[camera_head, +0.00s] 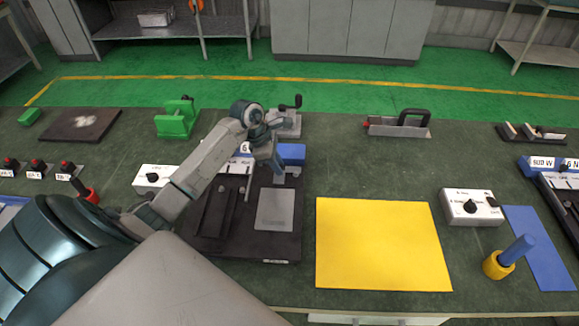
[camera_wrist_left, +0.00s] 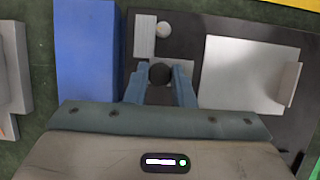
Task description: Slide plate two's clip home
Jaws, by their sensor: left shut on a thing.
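The dark fixture base (camera_head: 238,249) lies on the bench below my left arm. A flat grey plate (camera_head: 275,209) lies on its right half; it also shows right of the fingers in the left wrist view (camera_wrist_left: 240,75). A dark slotted part is on the left half. My left gripper (camera_head: 279,176) points down at the plate's far end. In the left wrist view its fingers (camera_wrist_left: 160,88) are shut on a dark round knob (camera_wrist_left: 160,73), which may belong to the clip. A pale round knob (camera_wrist_left: 163,29) on a grey strip sits beside it. My right gripper is out of view.
A blue block (camera_head: 291,154) stands right behind the gripper. A yellow mat (camera_head: 382,243) lies right of the fixture. White switch boxes stand left (camera_head: 153,177) and right (camera_head: 470,207). A green clamp (camera_head: 176,119) and a handled tool (camera_head: 400,124) stand farther back.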

